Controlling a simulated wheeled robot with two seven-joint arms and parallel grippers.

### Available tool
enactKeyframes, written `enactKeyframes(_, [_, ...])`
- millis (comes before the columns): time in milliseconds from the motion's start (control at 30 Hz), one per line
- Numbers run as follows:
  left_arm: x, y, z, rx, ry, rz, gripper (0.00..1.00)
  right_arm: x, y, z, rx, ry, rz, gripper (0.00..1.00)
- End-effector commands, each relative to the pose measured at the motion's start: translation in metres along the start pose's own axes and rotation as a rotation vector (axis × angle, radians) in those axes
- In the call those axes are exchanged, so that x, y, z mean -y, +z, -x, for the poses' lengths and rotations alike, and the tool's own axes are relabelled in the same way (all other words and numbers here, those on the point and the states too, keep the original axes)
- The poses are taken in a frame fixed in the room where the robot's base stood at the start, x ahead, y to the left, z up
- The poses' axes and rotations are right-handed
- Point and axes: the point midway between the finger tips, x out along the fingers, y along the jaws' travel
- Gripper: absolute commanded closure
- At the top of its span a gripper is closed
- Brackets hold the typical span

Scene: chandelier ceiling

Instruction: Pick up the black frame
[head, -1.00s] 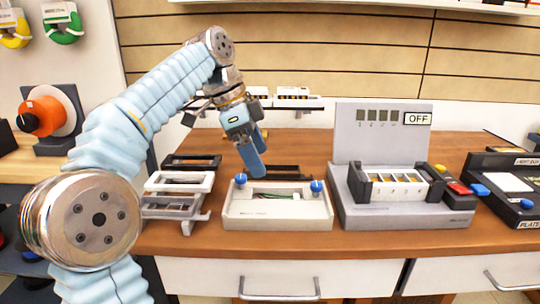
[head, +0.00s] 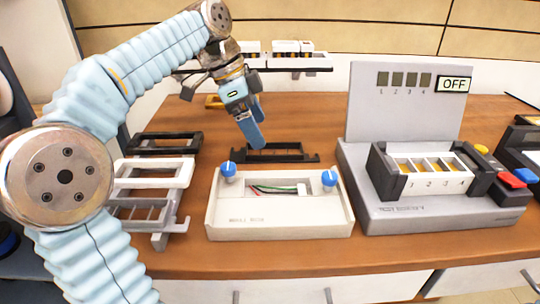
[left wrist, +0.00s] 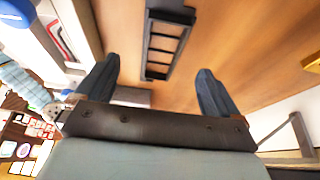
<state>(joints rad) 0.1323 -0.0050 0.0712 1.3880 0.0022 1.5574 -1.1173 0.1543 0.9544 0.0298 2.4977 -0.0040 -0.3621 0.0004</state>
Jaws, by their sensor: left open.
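A slim black frame (head: 282,157) with several openings lies on the wooden table, behind the white module base. My left gripper (head: 256,128) is just above and behind it, fingers pointing down, open and empty. In the left wrist view the black frame (left wrist: 170,14) lies on the wood beyond the spread fingers of the left gripper (left wrist: 157,86), apart from them and with its near end roughly in line with the gap. Another black frame (head: 160,150) rests at the back of the rack on the left. My right gripper is not in view.
The white base (head: 280,222) with two blue knobs and wires stands in front of the frame. A grey tester (head: 430,215) with an OFF sign stands to the right. White (head: 155,181) and grey frames sit on the left rack. A raised shelf (head: 300,62) stands behind.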

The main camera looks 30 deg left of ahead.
Motion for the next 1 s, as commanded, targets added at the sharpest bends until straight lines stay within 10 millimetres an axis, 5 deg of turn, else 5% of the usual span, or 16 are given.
enactKeyframes(400, [0.004, -0.002, -0.052, 0.0, 0.001, -0.001, 0.04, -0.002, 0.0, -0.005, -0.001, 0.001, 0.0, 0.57])
enactKeyframes(667, [0.004, -0.002, -0.057, 0.0, 0.0, 0.0, 0.04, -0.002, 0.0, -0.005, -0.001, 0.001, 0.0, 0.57])
enactKeyframes(1000, [0.004, -0.002, -0.056, 0.0, 0.0, 0.0, 0.53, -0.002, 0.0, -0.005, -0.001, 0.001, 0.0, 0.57])
